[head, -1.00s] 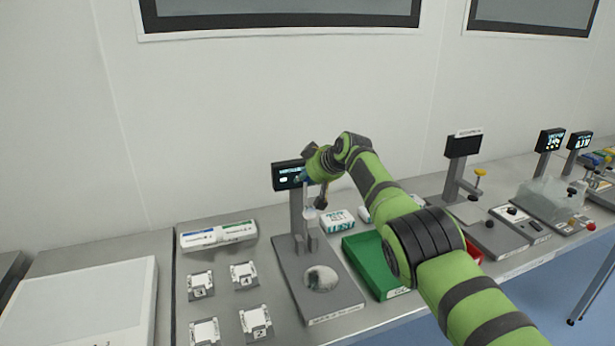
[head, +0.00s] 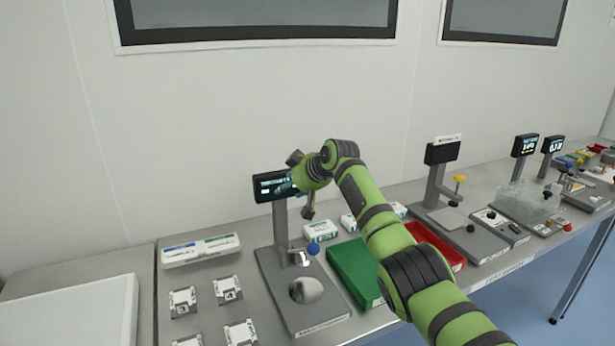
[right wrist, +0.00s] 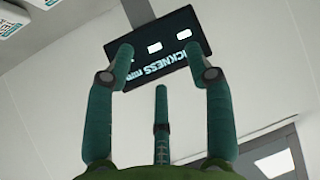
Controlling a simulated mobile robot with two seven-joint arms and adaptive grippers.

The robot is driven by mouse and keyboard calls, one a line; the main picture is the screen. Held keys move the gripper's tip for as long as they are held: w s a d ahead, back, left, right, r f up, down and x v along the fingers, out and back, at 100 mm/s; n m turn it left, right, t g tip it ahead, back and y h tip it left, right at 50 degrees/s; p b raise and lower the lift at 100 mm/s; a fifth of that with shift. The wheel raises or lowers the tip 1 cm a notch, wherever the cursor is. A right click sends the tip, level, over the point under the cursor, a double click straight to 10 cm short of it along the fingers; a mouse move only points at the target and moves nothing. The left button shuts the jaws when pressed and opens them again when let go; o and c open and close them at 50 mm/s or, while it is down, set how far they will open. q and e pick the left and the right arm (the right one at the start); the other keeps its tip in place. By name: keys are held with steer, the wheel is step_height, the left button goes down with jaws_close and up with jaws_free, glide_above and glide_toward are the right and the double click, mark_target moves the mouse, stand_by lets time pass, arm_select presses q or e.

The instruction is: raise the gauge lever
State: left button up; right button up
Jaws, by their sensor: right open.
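The thickness gauge (head: 301,316) stands on the bench with a grey base, an upright column and a dark display (head: 272,186). Its lever has a blue ball knob (head: 313,248), low on the right side of the column. My right gripper (head: 304,196) is up beside the display, above the knob and apart from it. In the right wrist view the gripper (right wrist: 163,62) has its fingers spread, with the display (right wrist: 160,50) beyond them and nothing held. The knob is not seen there. A pale rounded piece (head: 306,289) sits on the gauge base. My left gripper is out of view.
A green tray (head: 352,277) and a red tray (head: 440,244) lie right of the gauge, with white boxes (head: 320,230) behind. Small metal plates (head: 228,289) and a labelled case (head: 200,250) lie left. Another stand (head: 443,152) rises farther right.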

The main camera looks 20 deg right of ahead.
steer(key=v, duration=0.9)
steer(key=shift+a, duration=0.2)
